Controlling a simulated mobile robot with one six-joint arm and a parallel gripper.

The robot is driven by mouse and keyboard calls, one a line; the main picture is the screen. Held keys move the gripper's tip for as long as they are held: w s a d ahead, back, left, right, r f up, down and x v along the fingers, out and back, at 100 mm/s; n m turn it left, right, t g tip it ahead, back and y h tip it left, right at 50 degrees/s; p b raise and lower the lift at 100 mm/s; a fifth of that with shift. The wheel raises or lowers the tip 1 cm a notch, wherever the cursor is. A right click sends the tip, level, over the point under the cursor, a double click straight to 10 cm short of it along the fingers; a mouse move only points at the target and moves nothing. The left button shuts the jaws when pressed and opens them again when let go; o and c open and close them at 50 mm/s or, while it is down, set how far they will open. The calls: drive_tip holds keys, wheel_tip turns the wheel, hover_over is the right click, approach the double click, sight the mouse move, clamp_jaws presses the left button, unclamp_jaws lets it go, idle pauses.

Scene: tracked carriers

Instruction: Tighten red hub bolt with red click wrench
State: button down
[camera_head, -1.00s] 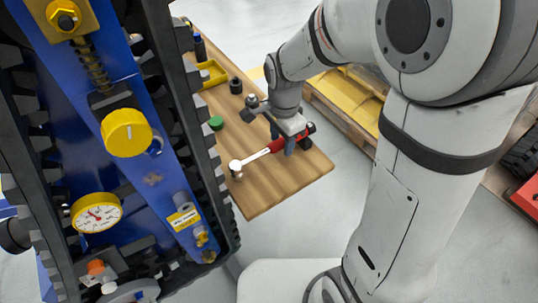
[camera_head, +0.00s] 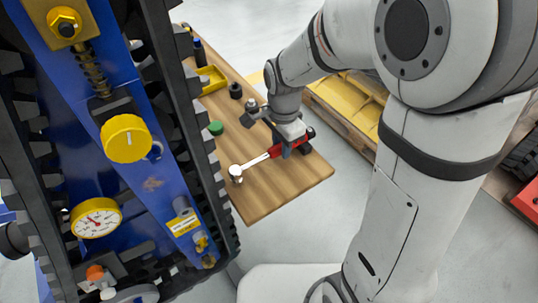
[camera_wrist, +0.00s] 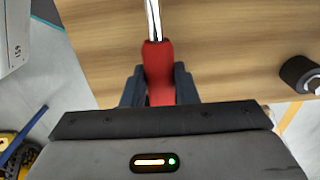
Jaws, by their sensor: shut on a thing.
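The red click wrench (camera_head: 255,161) lies on or just above the wooden table, its silver head toward the tracked carrier and its red handle toward the table's right edge. My gripper (camera_head: 289,148) is shut on the red handle. In the wrist view the red handle (camera_wrist: 158,75) sits between my two dark fingers, and the silver shaft runs up out of the picture. I cannot tell whether the wrench touches the table. A yellow hex bolt (camera_head: 66,24) shows high on the blue carrier (camera_head: 150,185). I cannot make out a red hub bolt.
The carrier with its black track (camera_head: 200,150) stands close to the left edge of the wooden table (camera_head: 290,182). On the table are a green cap (camera_head: 216,128), a black ring (camera_head: 235,91) and a yellow tray (camera_head: 210,79). A pallet (camera_head: 345,115) stands behind.

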drive_tip(key=shift+r, duration=0.1)
drive_tip(key=shift+r+p, duration=2.8)
drive_tip(key=shift+r, duration=0.65)
